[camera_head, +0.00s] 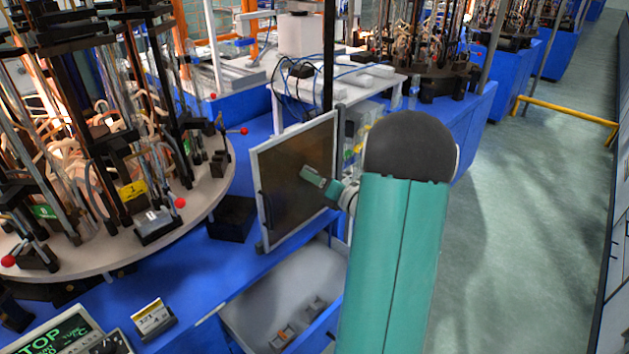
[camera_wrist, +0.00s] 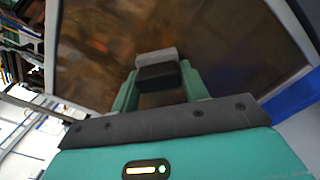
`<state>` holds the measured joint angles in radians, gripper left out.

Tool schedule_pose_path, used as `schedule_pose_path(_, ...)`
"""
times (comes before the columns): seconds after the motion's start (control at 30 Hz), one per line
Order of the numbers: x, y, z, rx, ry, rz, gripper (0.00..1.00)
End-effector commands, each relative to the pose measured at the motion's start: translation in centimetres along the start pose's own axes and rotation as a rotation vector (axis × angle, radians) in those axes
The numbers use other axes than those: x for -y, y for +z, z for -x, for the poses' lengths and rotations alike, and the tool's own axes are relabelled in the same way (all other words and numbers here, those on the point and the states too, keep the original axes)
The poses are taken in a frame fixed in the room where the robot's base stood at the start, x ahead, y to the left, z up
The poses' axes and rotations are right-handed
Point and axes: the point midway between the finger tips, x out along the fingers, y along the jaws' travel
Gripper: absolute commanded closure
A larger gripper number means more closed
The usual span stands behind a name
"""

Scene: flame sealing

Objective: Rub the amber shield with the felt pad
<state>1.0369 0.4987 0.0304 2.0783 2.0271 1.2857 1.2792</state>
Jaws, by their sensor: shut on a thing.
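The amber shield (camera_head: 292,182) is a brown, see-through panel in a pale frame, standing upright at the edge of the blue bench. It fills most of the upper wrist view (camera_wrist: 215,45). My gripper (camera_head: 320,183) is in front of the shield's right half. In the wrist view, my gripper's two green fingers (camera_wrist: 158,82) are shut on the felt pad (camera_wrist: 157,54), a small block with a light grey strip and a dark part. The pad's face is toward the shield. I cannot tell whether it touches the surface.
A round turntable (camera_head: 215,188) with rods, glass and red knobs stands left of the shield. An open drawer (camera_head: 255,315) lies below it. A small yellow-and-white sign (camera_head: 152,318) and a STOP display (camera_head: 62,338) are at the front left.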

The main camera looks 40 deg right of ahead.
Motion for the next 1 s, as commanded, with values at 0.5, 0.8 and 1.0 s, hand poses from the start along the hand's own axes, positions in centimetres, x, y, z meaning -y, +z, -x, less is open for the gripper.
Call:
schedule_pose_path(0.5,0.0,0.0,4.2,0.001,-0.002,0.0,0.73)
schedule_pose_path(0.8,0.0,0.0,6.0,0.0,-0.001,0.0,0.73)
schedule_pose_path(1.0,0.0,0.0,6.0,0.0,-0.001,0.0,0.73)
